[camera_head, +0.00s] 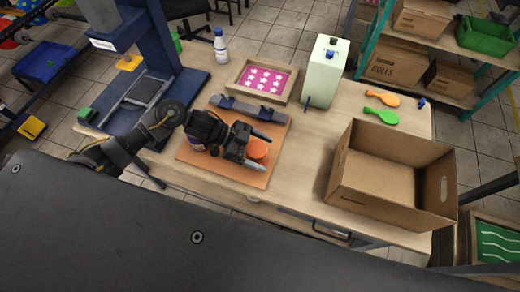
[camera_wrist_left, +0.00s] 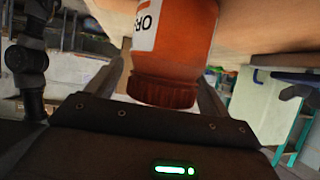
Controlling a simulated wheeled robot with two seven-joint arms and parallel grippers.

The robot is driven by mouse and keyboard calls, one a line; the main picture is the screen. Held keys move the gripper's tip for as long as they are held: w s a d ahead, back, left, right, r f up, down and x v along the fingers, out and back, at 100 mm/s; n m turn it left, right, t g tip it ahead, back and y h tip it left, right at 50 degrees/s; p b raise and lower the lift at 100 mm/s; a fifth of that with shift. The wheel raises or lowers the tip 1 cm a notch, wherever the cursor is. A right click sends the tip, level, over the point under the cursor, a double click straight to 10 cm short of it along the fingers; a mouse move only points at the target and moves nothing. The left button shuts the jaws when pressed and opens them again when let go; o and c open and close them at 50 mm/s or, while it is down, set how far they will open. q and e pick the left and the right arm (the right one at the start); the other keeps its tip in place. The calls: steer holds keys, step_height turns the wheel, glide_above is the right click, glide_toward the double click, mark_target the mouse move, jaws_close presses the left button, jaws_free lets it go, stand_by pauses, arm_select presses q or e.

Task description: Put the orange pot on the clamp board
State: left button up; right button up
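The orange pot (camera_head: 258,149) is over the right part of the brown board (camera_head: 208,163) with a grey clamp bar (camera_head: 249,109) along its far edge. In the left wrist view the pot (camera_wrist_left: 172,60) shows a white label and a ribbed orange lid. My left gripper (camera_head: 259,152) has one finger on each side of the pot. The fingers look close to its sides; whether they press on it is not clear. The pot looks upright at or near the board; its bottom contact is hidden in the head view. My right gripper is not in view.
An open cardboard box (camera_head: 390,180) stands at the table's right. A pink star-patterned frame (camera_head: 264,80), a white bottle (camera_head: 220,45) and a pale box (camera_head: 324,72) stand behind. Orange and green paddles (camera_head: 382,116) lie right of them. A blue press (camera_head: 150,75) stands left.

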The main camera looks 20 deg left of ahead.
arm_select(q)
steer(key=shift+a+r, duration=0.2)
steer(key=b+v, duration=0.1)
steer(key=v, duration=1)
steer(key=shift+a+r+b, duration=0.15)
steer(key=shift+a+b, duration=0.15)
steer(key=shift+b, duration=0.1)
steer(key=shift+s, duration=0.1)
